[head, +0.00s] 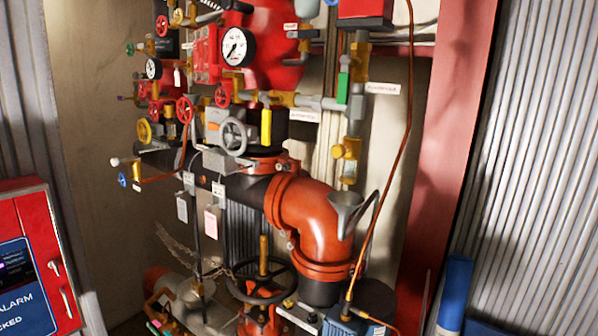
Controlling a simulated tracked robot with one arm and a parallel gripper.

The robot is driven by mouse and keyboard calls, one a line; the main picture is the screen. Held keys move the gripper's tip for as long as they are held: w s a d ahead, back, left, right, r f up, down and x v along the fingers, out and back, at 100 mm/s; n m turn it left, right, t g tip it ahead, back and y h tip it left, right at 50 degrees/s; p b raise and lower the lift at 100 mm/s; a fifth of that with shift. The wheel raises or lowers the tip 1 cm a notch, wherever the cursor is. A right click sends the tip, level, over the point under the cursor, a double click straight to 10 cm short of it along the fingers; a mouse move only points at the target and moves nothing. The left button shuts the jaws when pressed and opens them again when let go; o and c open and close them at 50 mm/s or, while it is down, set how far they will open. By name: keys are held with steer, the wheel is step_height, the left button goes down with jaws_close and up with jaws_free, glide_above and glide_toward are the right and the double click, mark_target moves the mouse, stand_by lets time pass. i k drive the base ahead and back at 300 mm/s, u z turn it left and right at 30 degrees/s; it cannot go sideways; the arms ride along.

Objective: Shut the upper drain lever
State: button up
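A green lever (343,88) stands upright beside a vertical brass and grey pipe (357,70) at the upper right of the pipework. It looks roughly parallel to that pipe. A yellow lever (266,127) hangs down across a horizontal brass and grey pipe, lower and to the left. White labels sit by both, one right of the green lever (383,88) and one right of the yellow lever (305,117). Their text is too small to read, so I cannot tell which is the upper drain lever. My gripper is not in view.
A grey funnel (345,207) stands beside a large orange elbow pipe (312,218). A thin copper tube (398,165) runs down right of the levers. Gauges (237,46) and red handwheels crowd the left. A red alarm cabinet (35,255) stands lower left.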

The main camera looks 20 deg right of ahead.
mark_target(177, 74)
steer(key=z, duration=0.2)
steer(key=i, duration=1)
steer(key=u, duration=0.1)
